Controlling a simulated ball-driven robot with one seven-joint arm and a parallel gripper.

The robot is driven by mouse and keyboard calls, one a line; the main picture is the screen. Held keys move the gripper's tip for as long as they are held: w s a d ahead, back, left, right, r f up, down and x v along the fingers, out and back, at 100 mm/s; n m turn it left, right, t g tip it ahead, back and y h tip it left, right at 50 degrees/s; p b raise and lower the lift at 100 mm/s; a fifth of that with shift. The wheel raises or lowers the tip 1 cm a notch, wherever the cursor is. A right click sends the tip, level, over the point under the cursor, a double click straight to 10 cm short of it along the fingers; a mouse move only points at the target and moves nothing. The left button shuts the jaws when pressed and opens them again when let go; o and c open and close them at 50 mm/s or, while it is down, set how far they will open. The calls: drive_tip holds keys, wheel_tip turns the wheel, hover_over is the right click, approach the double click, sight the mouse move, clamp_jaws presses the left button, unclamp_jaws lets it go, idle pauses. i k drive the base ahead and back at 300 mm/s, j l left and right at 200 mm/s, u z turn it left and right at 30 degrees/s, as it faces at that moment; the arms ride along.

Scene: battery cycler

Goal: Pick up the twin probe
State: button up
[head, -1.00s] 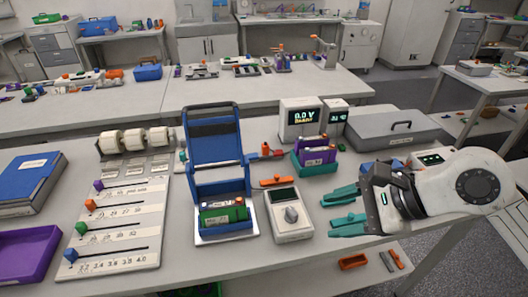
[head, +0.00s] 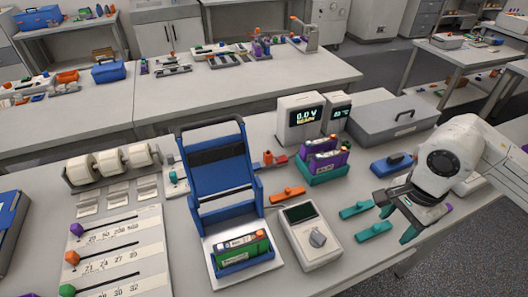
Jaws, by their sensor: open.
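No part is legibly marked as the twin probe, so I cannot tell which one it is. Candidates are a blue block with a dark raised top (head: 393,164), two small teal pieces with raised knobs (head: 355,209) (head: 374,231), and a similar orange piece (head: 288,194). All lie on the bench. My gripper (head: 396,217) is open at the right, its dark and teal fingers spread apart. It holds nothing visible. Its fingers are just right of the teal pieces and in front of the blue block, apart from them in the picture.
A grey meter (head: 309,238) stands left of the teal pieces. A blue stand (head: 220,165) holds cells farther left. Behind are a teal-and-purple cell holder (head: 325,169), a display unit (head: 300,120) and a grey case (head: 395,124). The bench edge is close by the gripper.

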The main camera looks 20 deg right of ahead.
sight(269, 161)
drive_tip(key=i+j, duration=0.4)
drive_tip(key=i, duration=0.2)
drive_tip(key=i+j, duration=0.45)
drive_tip(key=i, duration=0.15)
